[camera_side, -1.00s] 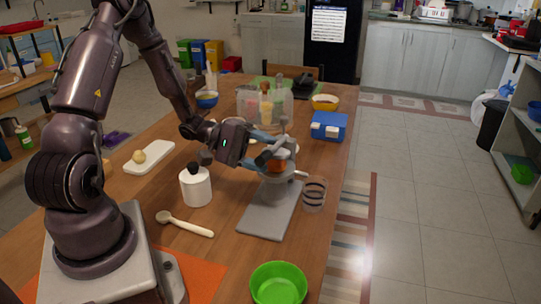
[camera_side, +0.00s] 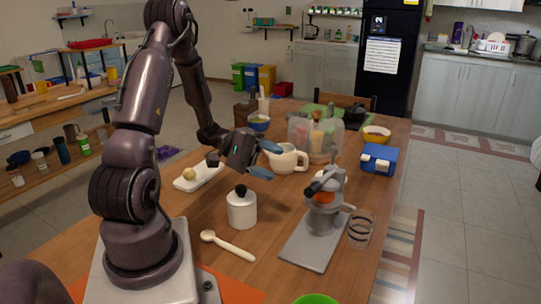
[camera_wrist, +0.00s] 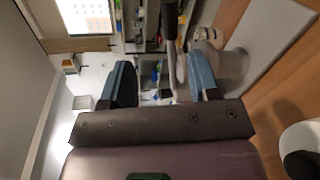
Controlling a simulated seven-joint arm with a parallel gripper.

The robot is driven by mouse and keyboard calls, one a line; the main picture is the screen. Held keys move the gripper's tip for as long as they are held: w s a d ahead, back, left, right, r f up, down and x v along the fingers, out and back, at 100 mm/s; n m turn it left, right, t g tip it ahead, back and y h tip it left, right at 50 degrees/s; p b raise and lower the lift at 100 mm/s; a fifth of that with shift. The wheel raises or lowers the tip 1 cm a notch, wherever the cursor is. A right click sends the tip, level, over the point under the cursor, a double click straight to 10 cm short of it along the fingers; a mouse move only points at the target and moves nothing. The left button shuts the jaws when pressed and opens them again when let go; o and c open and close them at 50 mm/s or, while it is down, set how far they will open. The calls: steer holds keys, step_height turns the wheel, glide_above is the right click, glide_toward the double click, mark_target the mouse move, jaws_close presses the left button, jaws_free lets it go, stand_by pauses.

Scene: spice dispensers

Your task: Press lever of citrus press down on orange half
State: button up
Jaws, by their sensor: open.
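The grey citrus press (camera_side: 324,220) stands upright on its flat base plate (camera_side: 303,251) at the table's right side. Its lever (camera_side: 325,179) has a dark handle and lies over the top. The orange half (camera_side: 322,197) shows partly below it, in the press. My gripper (camera_side: 266,160) is open and empty, left of the press and apart from it. In the wrist view, its blue fingers (camera_wrist: 160,82) are spread wide. A dark and pale rod shows between them; I cannot tell whether it is the lever. The press's grey body (camera_wrist: 232,68) is at the right.
A white pot with black knob (camera_side: 242,210) stands below my gripper, a cream pitcher (camera_side: 287,158) behind it. A glass (camera_side: 360,228) stands right of the press. A spoon (camera_side: 228,245) lies in front. A blue box (camera_side: 378,158) stands behind right. Table between pot and press is clear.

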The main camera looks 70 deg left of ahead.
step_height(320, 180, up, 14)
stand_by(0.8)
steer(key=shift+f, duration=0.1)
steer(key=s+d+f+m+g+y, duration=0.2)
steer(key=s+d+f+g+y, duration=0.35)
steer(key=d+g+y, duration=0.2)
steer(key=s+d+r+m+t+y, duration=0.2)
steer(key=d+r+m+y, duration=0.2)
steer(key=d+m, duration=0.5)
step_height(320, 180, up, 2)
steer(key=shift+d+r+m, duration=0.15)
steer(key=shift+d+m, duration=0.2)
steer(key=shift+m, duration=0.25)
